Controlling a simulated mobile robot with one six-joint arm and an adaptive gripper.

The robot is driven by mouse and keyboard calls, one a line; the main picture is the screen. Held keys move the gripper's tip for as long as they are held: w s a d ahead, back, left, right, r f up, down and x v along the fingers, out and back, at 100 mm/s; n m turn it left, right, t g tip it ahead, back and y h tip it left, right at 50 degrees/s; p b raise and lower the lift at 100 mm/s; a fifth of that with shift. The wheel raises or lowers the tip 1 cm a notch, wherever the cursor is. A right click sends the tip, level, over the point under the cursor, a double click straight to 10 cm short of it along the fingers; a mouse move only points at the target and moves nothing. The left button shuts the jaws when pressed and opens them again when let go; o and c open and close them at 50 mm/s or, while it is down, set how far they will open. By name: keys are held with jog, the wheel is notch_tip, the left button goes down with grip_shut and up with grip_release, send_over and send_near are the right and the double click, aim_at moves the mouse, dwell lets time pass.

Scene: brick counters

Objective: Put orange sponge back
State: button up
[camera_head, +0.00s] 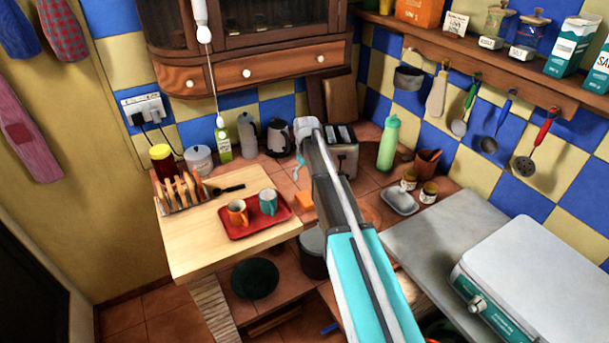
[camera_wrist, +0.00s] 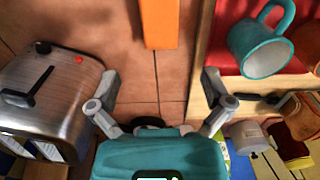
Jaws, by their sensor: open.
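The orange sponge (camera_head: 304,201) is a small orange block. It lies on the terracotta tiles beside the right edge of the wooden board, partly near my arm in the head view. In the wrist view the sponge (camera_wrist: 160,22) shows at the top middle, cut off by the frame edge. My gripper (camera_wrist: 160,92) is open, with bare tiles between its fingers and the sponge beyond the fingertips, apart from them. In the head view my arm reaches over the counter toward the toaster, and the gripper's fingers are only partly visible there.
A metal toaster (camera_wrist: 48,95) stands left of my gripper in the wrist view. The red tray (camera_head: 236,229) on the wooden board (camera_head: 190,257) carries an orange mug (camera_head: 237,212) and a teal mug (camera_head: 268,202). A green bottle (camera_head: 388,143) stands right of the toaster.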

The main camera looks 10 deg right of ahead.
jog(key=shift+s, duration=0.1)
jog(key=s+m, duration=0.3)
jog(key=s, duration=2.5)
jog(key=shift+s+a+m, duration=0.3)
jog(key=shift+a, duration=0.05)
